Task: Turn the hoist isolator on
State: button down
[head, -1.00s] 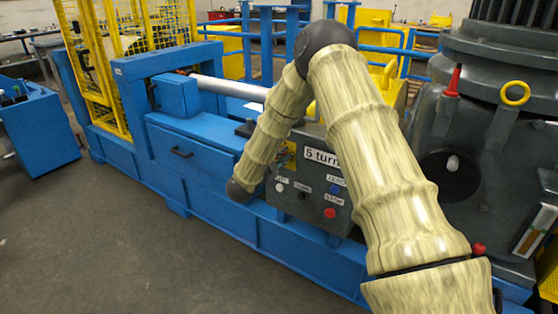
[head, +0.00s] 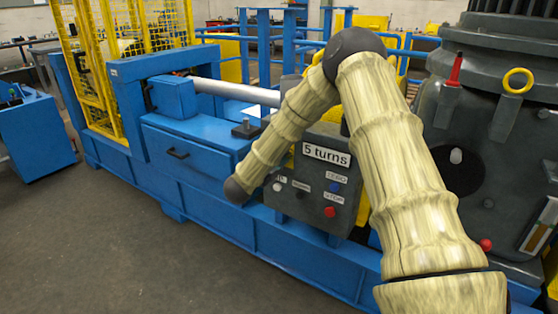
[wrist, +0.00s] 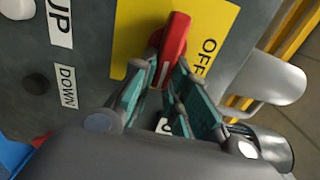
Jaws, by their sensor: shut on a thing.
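The isolator's red handle (wrist: 172,45) stands on a yellow plate (wrist: 130,38) in the wrist view, with a white line along it. The word OFF (wrist: 207,57) is printed on the plate to its right. My gripper (wrist: 160,88) is shut on the handle, its teal-padded fingers on either side of the handle's lower part. Another label between the fingers is mostly hidden. In the head view the handle and my gripper cannot be made out; my arm crosses in front of the grey control box (head: 315,205).
UP (wrist: 60,22) and DOWN (wrist: 66,87) labels lie left of the plate. A large grey machine (head: 485,130) stands at right. Open floor lies front left.

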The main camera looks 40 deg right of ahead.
jog(key=shift+s+d+f, duration=0.1)
jog(key=shift+s+f, duration=0.05)
jog(key=shift+f, duration=0.05)
jog(key=c, duration=1.4)
grip_release()
jog(key=shift+r, duration=0.1)
jog(key=v, duration=1.2)
